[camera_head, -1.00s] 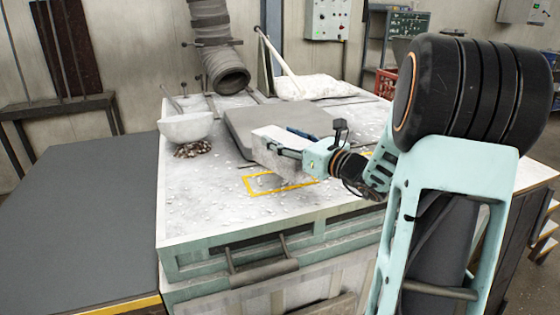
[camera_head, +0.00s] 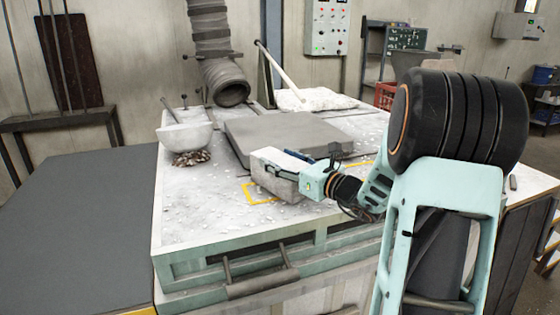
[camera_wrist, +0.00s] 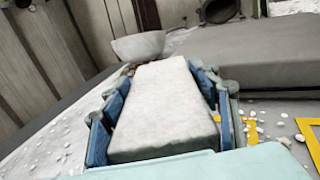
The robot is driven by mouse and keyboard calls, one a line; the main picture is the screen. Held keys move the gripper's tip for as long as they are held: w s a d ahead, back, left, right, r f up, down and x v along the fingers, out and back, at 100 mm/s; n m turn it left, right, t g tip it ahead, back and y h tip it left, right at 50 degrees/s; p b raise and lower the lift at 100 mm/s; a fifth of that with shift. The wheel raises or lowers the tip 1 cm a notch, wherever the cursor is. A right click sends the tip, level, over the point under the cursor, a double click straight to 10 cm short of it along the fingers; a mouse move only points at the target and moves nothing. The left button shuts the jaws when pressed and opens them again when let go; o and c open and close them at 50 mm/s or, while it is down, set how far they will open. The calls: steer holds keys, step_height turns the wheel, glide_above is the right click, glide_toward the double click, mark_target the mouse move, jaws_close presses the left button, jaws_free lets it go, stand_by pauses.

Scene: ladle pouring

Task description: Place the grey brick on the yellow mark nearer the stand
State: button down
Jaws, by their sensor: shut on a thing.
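The grey brick (camera_head: 275,186) is pale and speckled, and it is clasped between the blue finger pads of my gripper (camera_head: 284,172). In the wrist view the brick (camera_wrist: 165,105) fills the space between the fingers (camera_wrist: 155,88). The brick is over or on a yellow outlined mark (camera_head: 250,198) on the worktop and hides most of it. I cannot tell whether its underside touches the worktop. A second yellow mark (camera_head: 366,163) shows partly behind my arm; a yellow outline also shows at the wrist view's right edge (camera_wrist: 309,140). Which object is the stand is unclear.
A pale bowl (camera_head: 187,135) sits on a dark rubble-like base at the worktop's left. A flat grey slab (camera_head: 275,132) lies just behind the brick. A flexible duct (camera_head: 226,85) hangs at the back.

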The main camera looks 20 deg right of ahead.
steer(key=c, duration=0.7)
jaws_free()
steer(key=shift+r, duration=0.1)
steer(key=shift+s+d, duration=0.1)
steer(key=shift+s, duration=0.05)
steer(key=b+v, duration=0.1)
steer(key=v, duration=1)
steer(key=shift+s+d, duration=0.1)
steer(key=shift+s, duration=0.25)
